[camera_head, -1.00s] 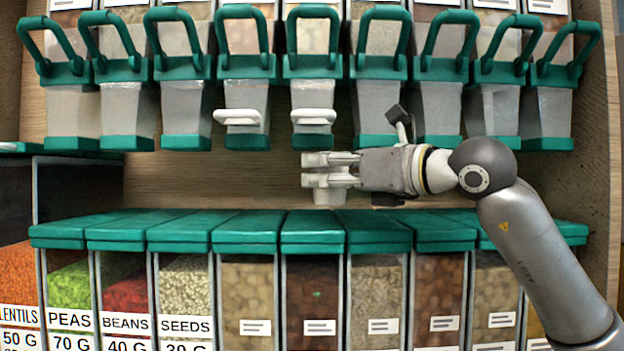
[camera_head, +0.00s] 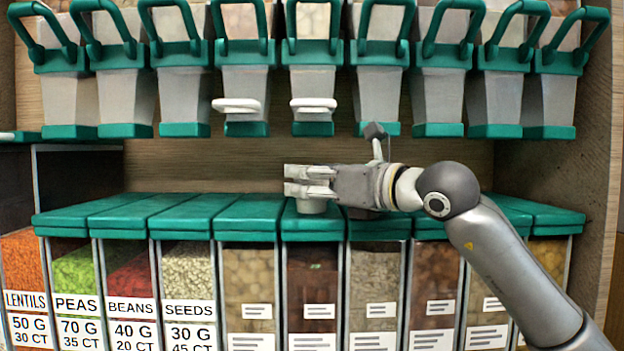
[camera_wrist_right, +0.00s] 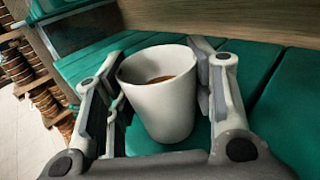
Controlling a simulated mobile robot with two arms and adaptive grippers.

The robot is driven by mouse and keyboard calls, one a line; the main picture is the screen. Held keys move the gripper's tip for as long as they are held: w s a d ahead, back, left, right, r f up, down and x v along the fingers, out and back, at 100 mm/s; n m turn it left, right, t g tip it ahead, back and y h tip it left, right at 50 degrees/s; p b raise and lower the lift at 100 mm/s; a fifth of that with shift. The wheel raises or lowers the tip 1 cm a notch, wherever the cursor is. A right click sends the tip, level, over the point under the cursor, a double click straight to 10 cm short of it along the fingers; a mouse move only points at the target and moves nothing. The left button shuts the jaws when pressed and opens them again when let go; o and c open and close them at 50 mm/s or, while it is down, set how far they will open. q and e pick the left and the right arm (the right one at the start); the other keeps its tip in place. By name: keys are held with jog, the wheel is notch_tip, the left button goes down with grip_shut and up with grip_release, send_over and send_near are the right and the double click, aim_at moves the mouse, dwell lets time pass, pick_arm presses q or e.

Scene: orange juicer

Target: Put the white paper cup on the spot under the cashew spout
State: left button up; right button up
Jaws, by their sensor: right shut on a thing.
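The white cup (camera_head: 312,207) is between the fingers of my right gripper (camera_head: 300,181), low over the green lid of a middle bin. In the right wrist view the white cup (camera_wrist_right: 160,100) is upright, has brown contents, and sits between both fingers, which are shut on it. Whether its base touches the lid is unclear. Two dispensers above have white spout levers, a left one (camera_head: 237,105) and a right one (camera_head: 313,104). The cup is below the right one. No label naming cashew is readable. My left gripper is not in view.
A row of dispensers with green handles hangs above. Green-lidded bins (camera_head: 250,216) form a ledge below, with labels for lentils, peas, beans and seeds at left. The lids left of the cup are clear. A wooden back panel (camera_head: 200,170) stands behind.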

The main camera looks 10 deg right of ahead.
jog(key=o, duration=1)
jog(key=shift+f, duration=0.1)
jog(key=shift+o, duration=0.2)
jog(key=shift+r+p, duration=0.3)
jog(key=b+v, duration=0.4)
jog(key=v, duration=0.8)
jog(key=shift+b, duration=0.4)
jog(key=shift+d+f, duration=0.1)
jog(key=shift+f, duration=0.1)
